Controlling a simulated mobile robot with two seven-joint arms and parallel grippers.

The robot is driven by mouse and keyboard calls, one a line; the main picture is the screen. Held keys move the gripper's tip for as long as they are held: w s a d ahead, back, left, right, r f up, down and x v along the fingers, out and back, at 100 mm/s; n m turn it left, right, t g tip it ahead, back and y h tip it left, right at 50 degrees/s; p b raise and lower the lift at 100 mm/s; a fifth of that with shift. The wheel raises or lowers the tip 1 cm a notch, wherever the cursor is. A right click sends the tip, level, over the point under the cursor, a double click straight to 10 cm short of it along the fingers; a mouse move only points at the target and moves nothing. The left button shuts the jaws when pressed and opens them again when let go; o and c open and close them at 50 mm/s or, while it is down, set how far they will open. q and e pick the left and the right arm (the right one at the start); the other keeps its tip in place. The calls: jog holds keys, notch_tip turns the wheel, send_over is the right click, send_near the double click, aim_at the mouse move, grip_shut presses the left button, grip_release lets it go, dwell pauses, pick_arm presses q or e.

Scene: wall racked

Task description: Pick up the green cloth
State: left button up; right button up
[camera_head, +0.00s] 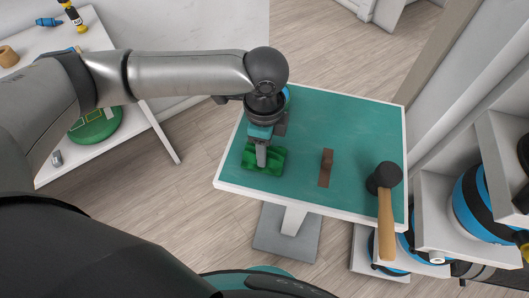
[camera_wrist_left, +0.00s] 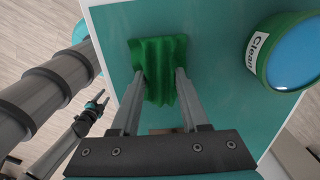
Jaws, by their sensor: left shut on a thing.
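The green cloth (camera_head: 276,161) is a crumpled, folded piece on the left part of the teal table top (camera_head: 300,125). My left gripper (camera_head: 262,163) points down at it. In the left wrist view the two fingers (camera_wrist_left: 160,75) stand on either side of the cloth (camera_wrist_left: 158,55), shut on its bunched middle. The cloth looks to be at the table surface; I cannot tell if any of it is lifted. A small dark gripper, apparently my right one (camera_wrist_left: 98,105), shows at the left of the wrist view, too small to read.
A green can with a blue top and a "Clean" label (camera_wrist_left: 285,50) stands near the cloth, mostly hidden in the head view. A brown block (camera_head: 326,167) and a mallet (camera_head: 386,215) lie to the right. A white shelf (camera_head: 487,190) adjoins the right side.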

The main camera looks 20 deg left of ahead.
pick_arm(q)
grip_shut()
notch_tip(320, 180, up, 20)
jog(key=p, duration=0.4)
